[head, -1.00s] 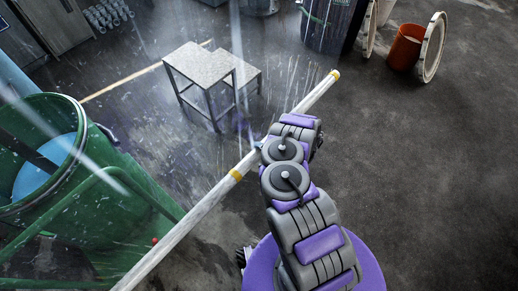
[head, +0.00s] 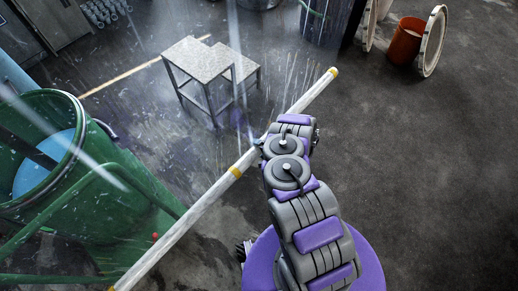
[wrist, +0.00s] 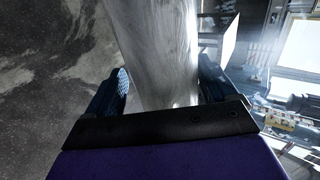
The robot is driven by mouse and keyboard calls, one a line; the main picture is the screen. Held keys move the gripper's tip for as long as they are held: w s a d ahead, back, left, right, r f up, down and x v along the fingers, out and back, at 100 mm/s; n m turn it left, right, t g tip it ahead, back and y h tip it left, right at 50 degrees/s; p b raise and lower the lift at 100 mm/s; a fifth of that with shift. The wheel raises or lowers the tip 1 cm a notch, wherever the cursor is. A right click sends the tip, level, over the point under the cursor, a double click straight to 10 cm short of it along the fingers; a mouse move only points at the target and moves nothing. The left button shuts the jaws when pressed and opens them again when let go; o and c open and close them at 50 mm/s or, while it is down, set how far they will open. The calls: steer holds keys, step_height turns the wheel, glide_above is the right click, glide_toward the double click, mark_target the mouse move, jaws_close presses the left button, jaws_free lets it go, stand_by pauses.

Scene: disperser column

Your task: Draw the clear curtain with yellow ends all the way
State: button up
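In the head view a long pale bar (head: 190,218) with yellow bands (head: 235,171) runs diagonally from bottom left to upper centre, with a yellow end (head: 333,71). The clear curtain shows only as faint streaks near this bar, and its edges are hard to make out. My gripper (head: 258,143) is at the middle of the bar, mostly hidden by my arm. In the wrist view my gripper (wrist: 163,90) has its two dark blue fingers wide apart. A translucent whitish strip (wrist: 165,45) lies between them. Whether the fingers touch it is unclear.
A green bin (head: 85,185) with a green frame stands at the left. A grey stepped metal stand (head: 198,58) is beyond the bar. An orange bucket (head: 407,40) and pale rings (head: 433,42) stand at the upper right. The floor at the right is clear.

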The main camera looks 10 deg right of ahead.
steer(key=p+v, duration=0.6)
steer(key=v, duration=1.1)
steer(key=shift+p, duration=0.3)
steer(key=shift+s+d, duration=0.15)
steer(key=shift+s, duration=0.1)
